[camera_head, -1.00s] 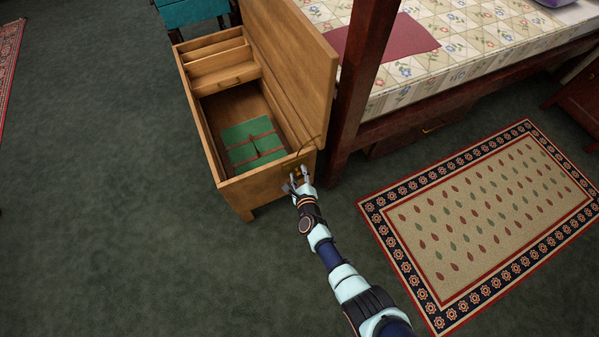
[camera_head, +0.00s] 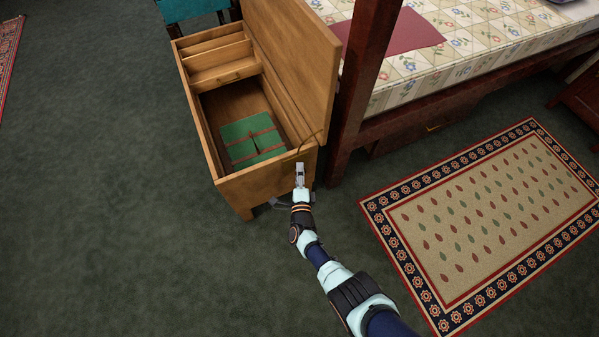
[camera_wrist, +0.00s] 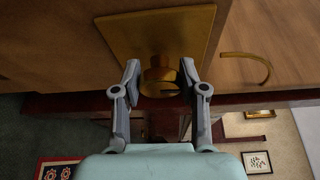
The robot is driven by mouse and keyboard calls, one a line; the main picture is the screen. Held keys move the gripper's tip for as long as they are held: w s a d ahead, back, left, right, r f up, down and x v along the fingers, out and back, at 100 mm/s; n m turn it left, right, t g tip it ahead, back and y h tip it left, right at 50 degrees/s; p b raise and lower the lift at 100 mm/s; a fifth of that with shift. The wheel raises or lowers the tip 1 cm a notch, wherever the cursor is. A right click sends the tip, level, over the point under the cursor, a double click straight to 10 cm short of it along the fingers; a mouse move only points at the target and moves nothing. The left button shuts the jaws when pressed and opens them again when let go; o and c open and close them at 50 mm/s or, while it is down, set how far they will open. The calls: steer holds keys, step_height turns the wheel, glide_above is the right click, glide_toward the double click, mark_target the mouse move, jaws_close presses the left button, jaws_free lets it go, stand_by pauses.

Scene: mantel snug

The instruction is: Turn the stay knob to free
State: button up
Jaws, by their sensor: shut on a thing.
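The stay knob (camera_wrist: 160,76) is a round brass knob on a square brass plate (camera_wrist: 122,32) in the wrist view. My gripper (camera_wrist: 160,84) has one finger on each side of the knob and is shut on it. In the head view my gripper (camera_head: 300,168) is at the end face of the open wooden chest (camera_head: 240,190). There the knob is hidden behind my gripper. The chest's lid (camera_head: 290,65) stands raised. A curved brass stay (camera_wrist: 258,60) shows right of the plate in the wrist view.
A green bundle with red straps (camera_head: 252,140) lies inside the chest. A dark wooden bedpost (camera_head: 358,90) stands close to the chest's right side. A patterned rug (camera_head: 480,220) lies to the right.

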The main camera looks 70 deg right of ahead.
steer(key=shift+n, duration=0.6)
steer(key=o, duration=1.1)
steer(key=shift+a, duration=0.1)
steer(key=v, duration=1.2)
steer(key=shift+f, duration=0.25)
